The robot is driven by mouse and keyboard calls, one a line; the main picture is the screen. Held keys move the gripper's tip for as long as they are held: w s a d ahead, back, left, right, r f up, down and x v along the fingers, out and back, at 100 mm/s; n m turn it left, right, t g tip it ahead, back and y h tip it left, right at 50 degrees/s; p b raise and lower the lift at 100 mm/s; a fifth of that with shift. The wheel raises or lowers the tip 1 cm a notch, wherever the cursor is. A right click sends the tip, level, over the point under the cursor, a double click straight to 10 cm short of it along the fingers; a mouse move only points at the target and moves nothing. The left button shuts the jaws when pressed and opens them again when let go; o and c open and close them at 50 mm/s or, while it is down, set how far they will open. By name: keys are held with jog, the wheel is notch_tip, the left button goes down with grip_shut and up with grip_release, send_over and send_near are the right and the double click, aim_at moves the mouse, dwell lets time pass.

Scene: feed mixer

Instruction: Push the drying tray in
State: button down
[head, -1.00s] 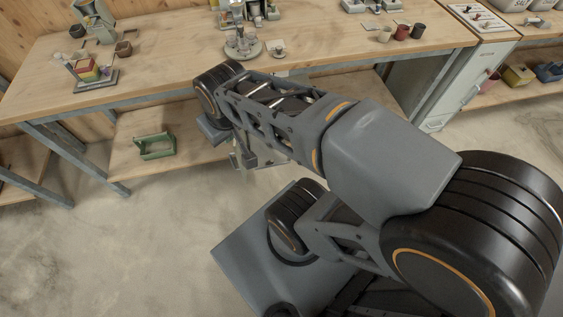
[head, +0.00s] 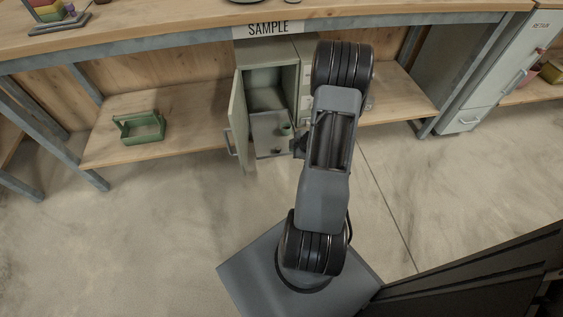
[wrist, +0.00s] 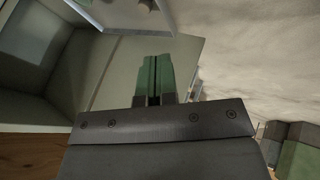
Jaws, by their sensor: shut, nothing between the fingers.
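The drying tray (head: 262,142) sticks out of the open cabinet under the bench, with small dark green items on it. In the wrist view the tray (wrist: 128,24) shows as a pale-rimmed piece at the top edge, partly cut off. My gripper (head: 298,146) is just right of the tray in the head view, mostly hidden by my arm. In the wrist view its green fingers (wrist: 154,72) are together and empty, with a grey-green panel behind them. I cannot tell whether they touch the tray.
The cabinet (head: 268,52) stands under a SAMPLE sign (head: 268,29). Its door (head: 238,120) hangs open on the left with a handle. A green carrier (head: 141,127) sits on the low shelf to the left. The bench edge overhangs the cabinet. The floor in front is clear.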

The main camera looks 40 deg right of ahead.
notch_tip(320, 180, down, 5)
jog(key=b, duration=0.6)
send_near(277, 155)
jog(key=shift+n+y, duration=0.3)
jog(key=shift+y, duration=0.1)
jog(key=x, duration=0.5)
jog(key=shift+w+d+f, duration=0.1)
jog(key=shift+d+f, duration=0.2)
jog(key=shift+w+d, duration=0.2)
jog(key=shift+w, duration=0.2)
jog(key=shift+w+r, duration=0.1)
